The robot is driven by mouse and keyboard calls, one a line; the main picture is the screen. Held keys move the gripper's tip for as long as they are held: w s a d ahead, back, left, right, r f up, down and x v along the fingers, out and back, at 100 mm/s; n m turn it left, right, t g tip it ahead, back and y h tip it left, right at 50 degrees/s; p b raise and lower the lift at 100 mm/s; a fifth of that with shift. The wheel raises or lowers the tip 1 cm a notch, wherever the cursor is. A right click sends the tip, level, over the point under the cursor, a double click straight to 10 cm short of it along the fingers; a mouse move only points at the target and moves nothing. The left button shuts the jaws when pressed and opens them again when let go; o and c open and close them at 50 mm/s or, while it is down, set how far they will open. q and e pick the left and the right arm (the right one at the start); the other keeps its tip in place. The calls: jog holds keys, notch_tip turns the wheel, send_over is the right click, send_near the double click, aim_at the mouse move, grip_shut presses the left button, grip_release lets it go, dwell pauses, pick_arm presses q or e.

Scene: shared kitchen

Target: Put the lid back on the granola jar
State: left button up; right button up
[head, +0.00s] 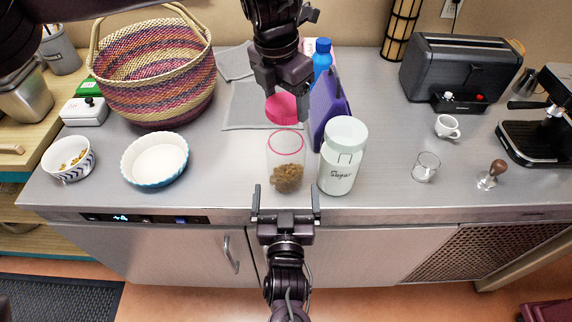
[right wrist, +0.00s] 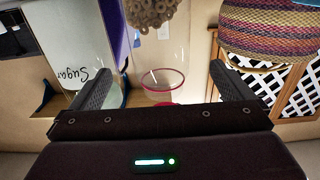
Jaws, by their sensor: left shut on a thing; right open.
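The clear granola jar (head: 284,150) stands upright near the counter's front edge, with a pink rim and granola (head: 288,179) in its bottom. My left gripper (head: 287,108) is shut on the pink lid (head: 282,109), which it holds above and slightly behind the jar's open mouth. A gap shows between lid and rim. My right gripper (head: 287,190) is open and empty in front of the jar, with a finger on either side in the picture. The right wrist view shows the jar (right wrist: 162,82) upside down between the spread fingers; its granola (right wrist: 150,12) is at the top.
A white sugar canister (head: 341,160) stands close at the jar's right. A purple upright object (head: 330,105) and a blue-capped bottle (head: 321,62) are behind it. A white dish (head: 155,160) and a woven basket (head: 155,80) are left. The counter between dish and jar is clear.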

aim_at(285, 128)
jog(key=w, duration=1.1)
jog(key=shift+w, duration=0.15)
jog(key=c, duration=1.3)
pick_arm(q)
jog(key=shift+f, duration=2.5)
pick_arm(e)
jog(key=shift+c, duration=0.2)
pick_arm(q)
jog(key=shift+f, duration=0.1)
jog(key=shift+f, duration=0.8)
jog(key=shift+f, duration=0.55)
